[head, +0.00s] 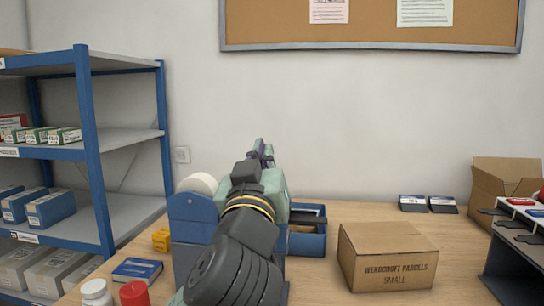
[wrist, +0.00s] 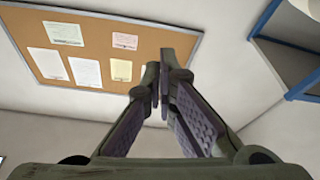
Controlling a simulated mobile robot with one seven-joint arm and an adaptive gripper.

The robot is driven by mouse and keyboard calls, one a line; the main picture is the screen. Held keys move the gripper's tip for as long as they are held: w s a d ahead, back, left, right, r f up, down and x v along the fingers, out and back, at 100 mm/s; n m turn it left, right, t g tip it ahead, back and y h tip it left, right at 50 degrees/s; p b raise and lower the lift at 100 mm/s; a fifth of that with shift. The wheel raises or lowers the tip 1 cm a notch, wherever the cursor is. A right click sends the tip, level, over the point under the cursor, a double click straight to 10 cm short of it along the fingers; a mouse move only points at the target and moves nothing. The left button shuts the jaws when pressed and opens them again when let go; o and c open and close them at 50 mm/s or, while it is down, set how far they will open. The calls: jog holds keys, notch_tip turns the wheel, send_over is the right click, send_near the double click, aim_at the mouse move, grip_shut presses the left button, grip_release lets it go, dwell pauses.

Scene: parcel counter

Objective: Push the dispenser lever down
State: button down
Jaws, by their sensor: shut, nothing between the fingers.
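A blue unit with a white roll on top (head: 190,212), which looks like the dispenser, stands on the counter at the left of centre in the head view. My arm covers its right side. I cannot make out the lever; it may be hidden behind my arm. My gripper (head: 262,148) is raised above and to the right of the white roll, pointing upward, apart from the roll. In the wrist view my gripper's fingers (wrist: 159,78) meet at the tips with nothing between them. No dispenser shows there.
A blue tray (head: 308,242) sits just right of my arm. A closed carton (head: 388,258) and an open carton (head: 490,180) stand further right. A blue book (head: 137,271), a red candle-like cylinder (head: 134,293) and a white jar (head: 97,293) are front left. Blue shelving (head: 90,150) stands left.

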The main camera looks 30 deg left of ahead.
jog(key=p+x, duration=0.2)
jog(key=x, duration=0.4)
jog(key=f, duration=0.2)
jog(key=d+f, duration=0.1)
jog(key=f, duration=0.1)
jog(key=shift+w, duration=0.1)
